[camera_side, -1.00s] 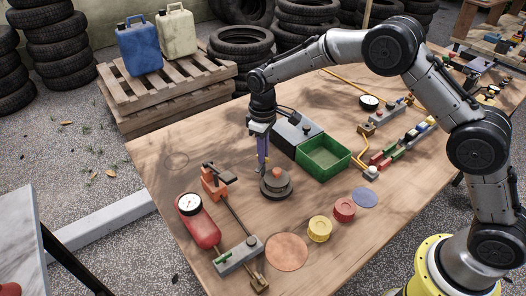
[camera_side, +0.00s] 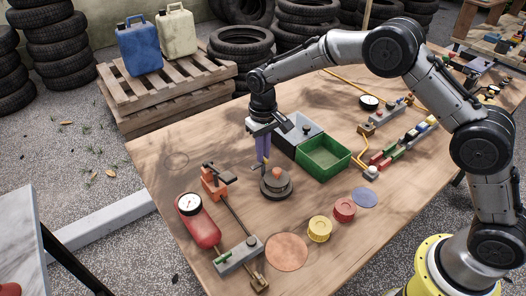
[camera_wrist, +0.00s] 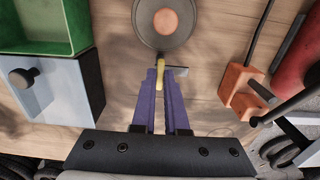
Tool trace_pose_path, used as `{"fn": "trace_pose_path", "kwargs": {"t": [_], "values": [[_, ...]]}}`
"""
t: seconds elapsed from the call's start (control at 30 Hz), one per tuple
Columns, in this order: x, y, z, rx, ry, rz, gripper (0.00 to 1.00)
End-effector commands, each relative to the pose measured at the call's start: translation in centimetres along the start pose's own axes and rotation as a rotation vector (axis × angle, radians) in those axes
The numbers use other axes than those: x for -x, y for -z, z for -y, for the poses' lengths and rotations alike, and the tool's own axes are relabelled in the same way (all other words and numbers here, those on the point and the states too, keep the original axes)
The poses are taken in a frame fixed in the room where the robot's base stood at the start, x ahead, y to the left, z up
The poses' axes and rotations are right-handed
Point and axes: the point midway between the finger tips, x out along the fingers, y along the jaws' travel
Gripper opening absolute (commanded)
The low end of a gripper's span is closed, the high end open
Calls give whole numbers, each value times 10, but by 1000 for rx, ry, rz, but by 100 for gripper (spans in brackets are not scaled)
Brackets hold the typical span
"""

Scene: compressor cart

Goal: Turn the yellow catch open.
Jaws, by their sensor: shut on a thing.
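The yellow catch (camera_wrist: 160,76) is a small narrow piece at the near edge of a round dark grey pot (camera_wrist: 147,33) with a brownish round top. A thin grey lever sticks out to the right beside the catch in the wrist view. My gripper (camera_wrist: 159,90) has purple fingers, closed on the catch with one on each side. In the side view my gripper (camera_side: 262,160) points down just behind and left of the pot (camera_side: 277,190). The fingertips hide most of the catch there.
A green open bin (camera_side: 325,157) and a grey box with a black knob (camera_side: 298,130) stand close behind on the right. An orange clamp (camera_side: 215,185) and a red cylinder with a gauge (camera_side: 202,228) are at left. Yellow (camera_side: 319,230) and red caps (camera_side: 344,210) lie in front.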

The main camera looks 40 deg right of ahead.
Motion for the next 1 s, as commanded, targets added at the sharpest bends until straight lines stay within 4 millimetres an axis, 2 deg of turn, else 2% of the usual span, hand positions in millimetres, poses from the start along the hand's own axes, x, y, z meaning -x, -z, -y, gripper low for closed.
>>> {"fn": "trace_pose_path", "kwargs": {"t": [0.27,0.3,0.43,0.77,0.87,1.0], "values": [[0,-1,0,1,0,2,0],[0,-1,0,1,0,2,17],[0,0,0,1,0,2,40],[2,0,0,1,0,0,41],[9,1,0,1,1,-3,41],[32,1,0,1,1,-4,41]]}}
